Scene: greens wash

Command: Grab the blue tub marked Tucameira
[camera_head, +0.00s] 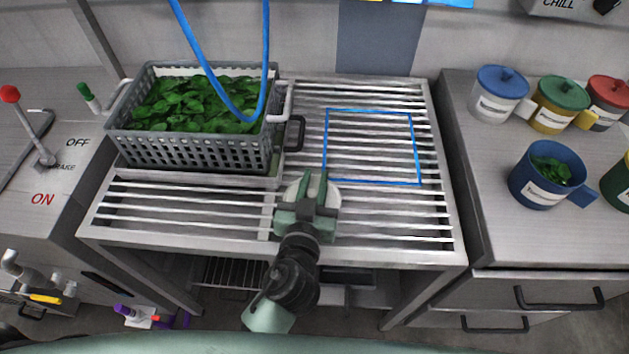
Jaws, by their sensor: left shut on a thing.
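A blue tub (543,187) stands open on the right counter, with green leaves inside, a pale label on its front and a blue handle at its right. A pale tub with a blue lid (497,104) stands behind it, also labelled. The label print is too small for me to read on either. My left gripper (313,186) is over the slatted rack, well left of both tubs, pointing away from me. It is shut on a pale round thing (292,193), mostly hidden under the gripper. My right gripper is out of view.
A grey basket of leaves (188,153) stands on the slatted rack (375,219), beside an empty blue outline (372,183). A blue hose loop (266,60) hangs over it. Green-lidded (557,105) and red-lidded (607,94) tubs and a green tub (620,190) crowd the blue one.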

